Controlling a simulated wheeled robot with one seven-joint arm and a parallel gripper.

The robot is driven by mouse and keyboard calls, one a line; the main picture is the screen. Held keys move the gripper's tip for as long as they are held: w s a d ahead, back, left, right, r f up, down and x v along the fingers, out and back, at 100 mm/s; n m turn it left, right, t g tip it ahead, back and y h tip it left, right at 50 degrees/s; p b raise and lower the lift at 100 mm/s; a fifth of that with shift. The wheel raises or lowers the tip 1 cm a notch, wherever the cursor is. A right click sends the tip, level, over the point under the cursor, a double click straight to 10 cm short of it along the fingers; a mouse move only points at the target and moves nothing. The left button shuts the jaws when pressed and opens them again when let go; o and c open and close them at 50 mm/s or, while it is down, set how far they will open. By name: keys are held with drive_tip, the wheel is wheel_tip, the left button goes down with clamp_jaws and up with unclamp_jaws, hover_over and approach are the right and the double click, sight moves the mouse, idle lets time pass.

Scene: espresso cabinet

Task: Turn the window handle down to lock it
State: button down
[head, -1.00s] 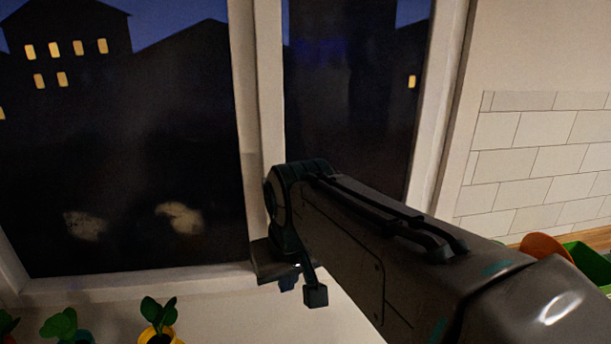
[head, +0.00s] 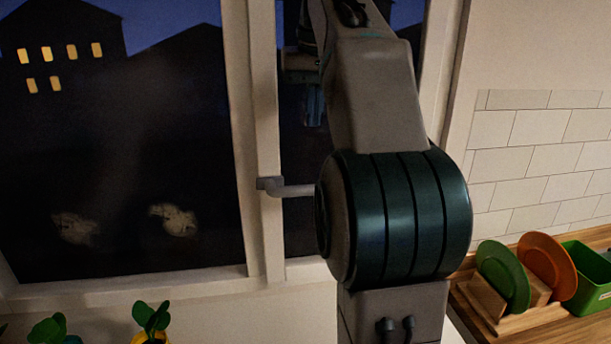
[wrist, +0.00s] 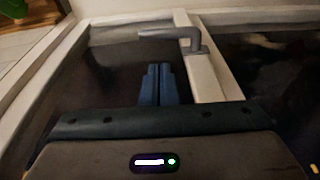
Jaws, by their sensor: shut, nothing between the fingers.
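The grey window handle (head: 290,189) is on the middle post of the window. It lies level, its lever reaching right from its mount, and my arm covers its right end in the head view. It also shows at the top of the wrist view (wrist: 165,35), where the lever points left. My gripper (head: 313,120) is above the lever, fingers pointing down, partly hidden by my arm. In the wrist view its blue fingertips (wrist: 157,66) are together and empty, apart from the handle.
Potted plants (head: 152,318) stand on the sill at lower left. A wooden rack (head: 515,318) with a green plate (head: 503,276) and an orange plate (head: 548,266) stands on the counter at right, beside a green container (head: 588,275).

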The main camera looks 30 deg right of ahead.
sight(308, 186)
idle(0.4)
drive_tip(key=w+f, duration=0.1)
drive_tip(key=f, duration=0.3)
drive_tip(key=f+b, duration=0.1)
drive_tip(key=f, duration=0.4)
drive_tip(key=w+f+b, duration=0.1)
drive_tip(key=f, duration=0.3)
drive_tip(key=shift+w+d+f, duration=0.3)
drive_tip(key=shift+w, duration=0.05)
drive_tip(key=shift+f, duration=0.1)
